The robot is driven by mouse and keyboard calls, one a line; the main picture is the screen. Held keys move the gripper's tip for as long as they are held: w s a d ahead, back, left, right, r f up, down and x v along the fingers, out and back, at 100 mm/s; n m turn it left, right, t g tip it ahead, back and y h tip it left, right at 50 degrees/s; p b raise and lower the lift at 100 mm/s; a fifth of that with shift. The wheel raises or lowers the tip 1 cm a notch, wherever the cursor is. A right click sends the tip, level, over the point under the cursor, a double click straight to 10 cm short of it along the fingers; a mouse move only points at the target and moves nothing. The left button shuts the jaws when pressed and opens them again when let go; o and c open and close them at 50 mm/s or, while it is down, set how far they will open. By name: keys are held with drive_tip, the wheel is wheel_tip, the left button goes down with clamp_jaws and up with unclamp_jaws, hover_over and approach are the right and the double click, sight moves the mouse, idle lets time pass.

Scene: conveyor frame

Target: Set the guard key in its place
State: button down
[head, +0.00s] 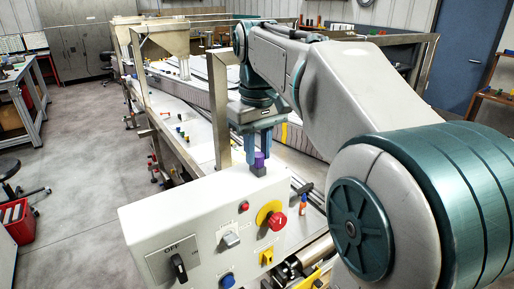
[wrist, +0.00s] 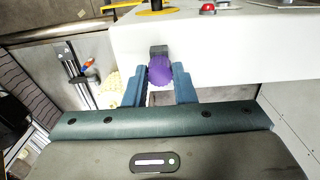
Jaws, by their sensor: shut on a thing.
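The guard key shows as a purple round-headed piece (head: 259,159) between the fingers of my gripper (head: 258,153), and its purple head fills the gap between the blue fingers in the wrist view (wrist: 161,71). My gripper is shut on it and points down over the top of the white control box (head: 150,215). A small dark grey block (wrist: 158,50) shows just beyond the purple head at the box's edge. I cannot tell whether the key's lower end is inside this block, touching it or apart from it.
The box front carries an OFF switch (head: 179,267), a red-and-yellow stop button (head: 271,216), a grey knob (head: 230,240) and a blue button (head: 227,281). The conveyor frame (head: 221,115) rises behind.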

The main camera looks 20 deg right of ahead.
drive_tip(key=c, duration=1.1)
unclamp_jaws()
wheel_tip(320, 180, up, 14)
drive_tip(key=shift+f+p, duration=0.1)
drive_tip(key=shift+p, duration=0.7)
